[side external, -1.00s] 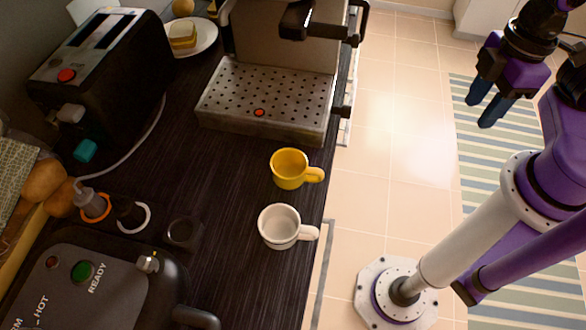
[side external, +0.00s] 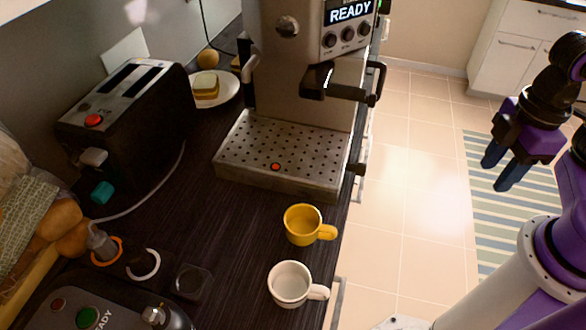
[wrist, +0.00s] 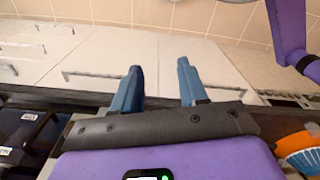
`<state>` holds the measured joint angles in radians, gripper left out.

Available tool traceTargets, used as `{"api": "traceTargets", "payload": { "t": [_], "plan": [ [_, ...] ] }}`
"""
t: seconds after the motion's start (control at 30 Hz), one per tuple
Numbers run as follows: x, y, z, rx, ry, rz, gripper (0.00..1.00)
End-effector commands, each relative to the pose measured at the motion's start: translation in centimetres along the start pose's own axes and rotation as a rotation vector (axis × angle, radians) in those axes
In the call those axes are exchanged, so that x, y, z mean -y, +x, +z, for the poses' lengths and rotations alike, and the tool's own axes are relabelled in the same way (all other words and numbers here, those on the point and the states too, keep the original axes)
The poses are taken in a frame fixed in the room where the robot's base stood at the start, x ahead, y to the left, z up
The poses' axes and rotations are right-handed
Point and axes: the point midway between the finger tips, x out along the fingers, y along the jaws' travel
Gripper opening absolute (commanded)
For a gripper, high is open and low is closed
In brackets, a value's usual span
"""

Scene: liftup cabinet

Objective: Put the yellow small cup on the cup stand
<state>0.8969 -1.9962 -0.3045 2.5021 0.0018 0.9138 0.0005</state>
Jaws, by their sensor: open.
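The yellow small cup (side external: 302,225) stands upright on the dark counter near its right edge, handle to the right. It is just in front of the coffee machine's perforated metal tray (side external: 282,155), which is bare. I cannot tell if this tray is the cup stand. My gripper (side external: 496,172) is out over the floor, right of the counter and well apart from the cup. Its two blue fingers are apart with nothing between them, as the wrist view (wrist: 158,80) also shows. The cup is not visible in the wrist view.
A white cup (side external: 289,285) stands close in front of the yellow one. The coffee machine (side external: 300,85) rises behind the tray, with a portafilter (side external: 345,92) overhanging it. A toaster (side external: 125,125) stands at left.

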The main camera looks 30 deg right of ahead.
Motion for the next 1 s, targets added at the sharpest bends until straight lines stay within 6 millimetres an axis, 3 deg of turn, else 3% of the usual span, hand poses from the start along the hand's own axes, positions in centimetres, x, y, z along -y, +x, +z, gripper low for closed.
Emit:
{"api": "traceTargets", "payload": {
  "t": [0.77, 0.87, 1.0],
  "plan": [
    [0.0, 0.0, -0.2, -0.001, 0.003, 0.001, 0.45],
    [-0.2, 0.1, -1.3, -0.008, 0.015, 0.008, 0.45],
    [-0.4, 0.3, -4.5, -0.031, 0.058, 0.028, 0.45]
  ]
}}
